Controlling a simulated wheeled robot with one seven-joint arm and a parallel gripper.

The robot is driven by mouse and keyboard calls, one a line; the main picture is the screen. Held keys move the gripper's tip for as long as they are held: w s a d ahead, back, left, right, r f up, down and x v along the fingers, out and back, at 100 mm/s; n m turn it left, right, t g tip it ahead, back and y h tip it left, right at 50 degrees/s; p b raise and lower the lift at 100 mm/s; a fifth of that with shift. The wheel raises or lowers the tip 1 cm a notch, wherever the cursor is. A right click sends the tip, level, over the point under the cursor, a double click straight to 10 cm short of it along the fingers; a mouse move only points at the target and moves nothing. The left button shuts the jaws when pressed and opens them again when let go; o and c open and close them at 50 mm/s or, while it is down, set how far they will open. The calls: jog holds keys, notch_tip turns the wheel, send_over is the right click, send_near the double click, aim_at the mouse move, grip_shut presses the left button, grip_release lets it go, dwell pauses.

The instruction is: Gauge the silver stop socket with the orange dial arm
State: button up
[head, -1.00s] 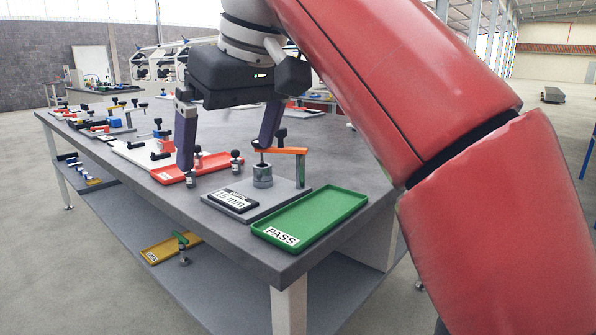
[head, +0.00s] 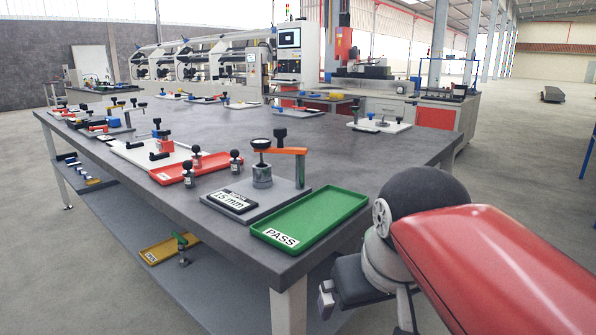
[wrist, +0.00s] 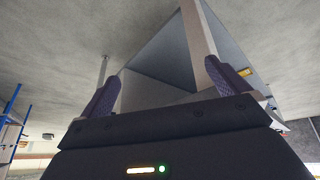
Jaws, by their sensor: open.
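The orange dial arm (head: 284,151) is level on a post at the right of the gauge base (head: 283,198). A dark round dial (head: 261,143) tops its left end. A silver-grey cylindrical socket (head: 262,177) stands on the base directly under that end; whether the dial's tip touches inside it is too small to tell. My gripper (head: 345,287) is low at the right, beyond the table's front edge and well away from the gauge. In the wrist view my gripper (wrist: 168,78) has its two purple fingers spread, with nothing between them.
A green PASS tray (head: 310,217) lies empty right of the gauge. A 15 mm label plate (head: 230,200) lies at the base's front left. A red tray (head: 208,162) and small black-knobbed parts (head: 235,165) stand left. A yellow tray (head: 170,247) is on the lower shelf.

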jog(key=s+d+f+m, duration=0.1)
jog(key=s+d+f, duration=0.2)
jog(key=f, duration=0.3)
jog(key=s+d+f+m, duration=0.1)
jog(key=s+d+f, duration=0.1)
jog(key=f, duration=0.4)
jog(key=shift+s+d+m, duration=0.3)
jog(key=shift+s+d, duration=0.1)
jog(key=shift+s, duration=0.1)
